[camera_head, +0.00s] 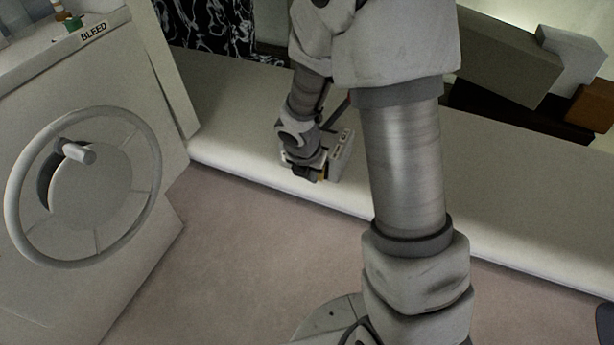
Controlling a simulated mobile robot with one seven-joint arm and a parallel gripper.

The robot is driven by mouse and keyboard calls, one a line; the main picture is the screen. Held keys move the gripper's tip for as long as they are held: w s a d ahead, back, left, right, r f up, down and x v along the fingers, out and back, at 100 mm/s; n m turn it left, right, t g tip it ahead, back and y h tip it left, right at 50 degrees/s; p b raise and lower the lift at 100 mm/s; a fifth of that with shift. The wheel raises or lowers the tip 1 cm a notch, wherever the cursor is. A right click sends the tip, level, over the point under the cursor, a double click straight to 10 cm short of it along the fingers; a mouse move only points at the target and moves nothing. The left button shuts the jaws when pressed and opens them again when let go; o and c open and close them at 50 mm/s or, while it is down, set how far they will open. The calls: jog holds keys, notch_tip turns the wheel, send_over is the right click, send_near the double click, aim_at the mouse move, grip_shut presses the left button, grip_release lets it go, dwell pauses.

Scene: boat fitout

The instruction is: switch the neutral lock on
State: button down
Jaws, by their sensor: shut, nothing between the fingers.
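My gripper (309,174) hangs low in front of the long pale bench, at the middle of the head view, with its fingers shut and empty. A small pale box (343,156) with small dark marks on its face sits right behind and beside the gripper, at the bench's front edge. My gripper partly covers this box, and I cannot tell whether they touch. No readable neutral lock label shows. I cannot make out the lock's switch or its position.
A white console (153,110) with a steering wheel (154,190) stands at the left. Its top bears a label reading BLEED (93,33) and a small green part (74,22). Grey and brown boxes (505,58) stand at the back right. The floor (235,255) between console and bench is clear.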

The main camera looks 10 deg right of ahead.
jog(key=shift+w+d+f, duration=0.4)
jog(key=shift+w+d, duration=0.1)
jog(key=shift+w, duration=0.2)
jog(key=shift+f+b, duration=0.1)
jog(key=shift+b, duration=0.2)
jog(key=b, duration=0.2)
jog(key=f+b, duration=0.1)
jog(key=b, duration=0.1)
jog(key=shift+w+d+t, duration=0.1)
jog(key=shift+w+t, duration=0.1)
jog(key=shift+t, duration=0.1)
jog(key=shift+r+p, duration=0.35)
jog(key=shift+r, duration=0.15)
jog(key=shift+r+p, duration=0.75)
jog(key=shift+p, duration=0.1)
jog(key=shift+s, duration=0.1)
